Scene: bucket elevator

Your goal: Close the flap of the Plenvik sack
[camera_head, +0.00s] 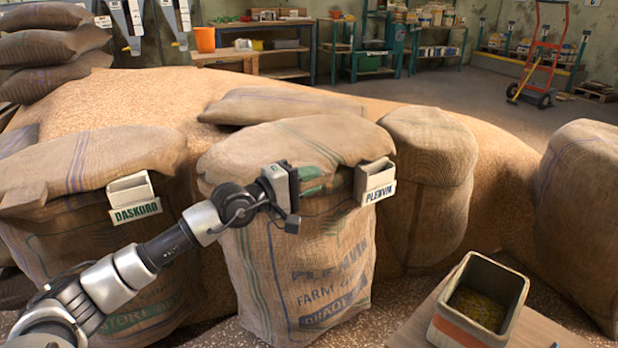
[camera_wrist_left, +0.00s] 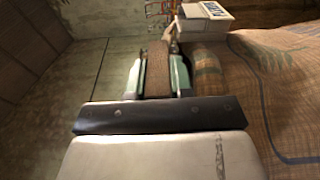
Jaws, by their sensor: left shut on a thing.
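The Plenvik sack (camera_head: 335,260) stands upright in the middle of the head view, with printed lettering and a "PLENVIK" tag box (camera_head: 375,182) at its upper right. Its burlap flap (camera_head: 290,143) lies over the sack's top, with its front edge near the rim. My left gripper (camera_head: 312,180) is at the flap's front edge. In the left wrist view, its green-padded fingers are shut on a strip of brown burlap (camera_wrist_left: 158,70), which appears to be the flap's edge. The tag box also shows there (camera_wrist_left: 205,18). The fingertips are partly hidden in the head view. My right gripper is not in view.
The Daskoro sack (camera_head: 150,270), with its own tag box (camera_head: 130,190), stands to the left. A plain sack (camera_head: 435,180) is close on the right. A bin of grain (camera_head: 445,310) stands on a wooden table at lower right. Loose grain (camera_head: 180,95) heaps behind.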

